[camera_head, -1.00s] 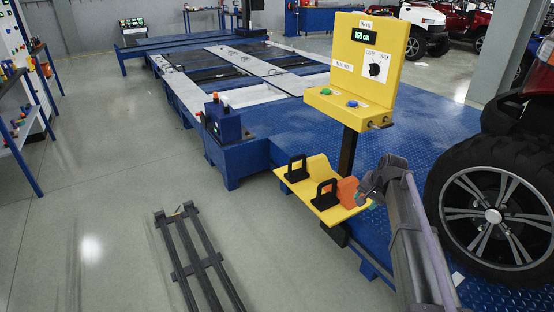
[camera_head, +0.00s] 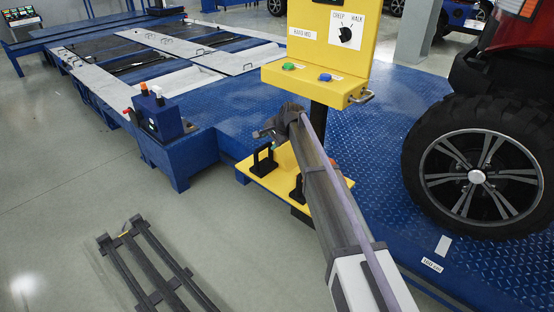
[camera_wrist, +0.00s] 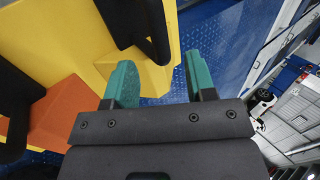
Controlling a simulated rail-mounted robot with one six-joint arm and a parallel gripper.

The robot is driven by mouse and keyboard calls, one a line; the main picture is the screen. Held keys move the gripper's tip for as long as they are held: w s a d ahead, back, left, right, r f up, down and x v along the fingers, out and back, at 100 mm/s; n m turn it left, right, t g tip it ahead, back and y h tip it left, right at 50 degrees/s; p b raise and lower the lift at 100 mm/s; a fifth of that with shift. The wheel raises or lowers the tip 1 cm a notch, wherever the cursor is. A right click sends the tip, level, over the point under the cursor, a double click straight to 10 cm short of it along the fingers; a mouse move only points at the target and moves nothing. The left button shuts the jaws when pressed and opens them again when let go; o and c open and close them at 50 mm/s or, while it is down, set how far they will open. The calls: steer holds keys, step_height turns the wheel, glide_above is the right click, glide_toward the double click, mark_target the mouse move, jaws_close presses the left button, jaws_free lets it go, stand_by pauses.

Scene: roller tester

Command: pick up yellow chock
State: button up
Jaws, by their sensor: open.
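A yellow chock with a black handle (camera_head: 264,160) sits on the yellow tray (camera_head: 262,187) below the control stand. In the wrist view, a yellow chock (camera_wrist: 150,75) shows just beyond my fingers, with its black handle (camera_wrist: 154,35) above them. My gripper (camera_head: 268,137) is above the tray in the head view, close to that handle. Its two teal fingers (camera_wrist: 161,82) are apart, with nothing held between them. A second black handle (camera_head: 297,187) is partly hidden by my arm. An orange chock (camera_wrist: 52,115) lies to the left in the wrist view.
The yellow control stand (camera_head: 318,75) rises right behind the tray. A blue box with buttons (camera_head: 160,113) is to the left. A large vehicle wheel (camera_head: 475,175) stands to the right on the blue platform. A dark rail frame (camera_head: 150,262) lies on the floor.

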mark_target(266, 145)
steer(key=b+x, duration=0.1)
steer(key=x, duration=0.1)
steer(key=shift+f, duration=0.35)
steer(key=shift+w+a, duration=0.15)
steer(key=b+x, duration=0.4)
steer(key=x, duration=0.1)
steer(key=shift+f, duration=0.2)
steer(key=shift+r, duration=0.25)
jaws_close()
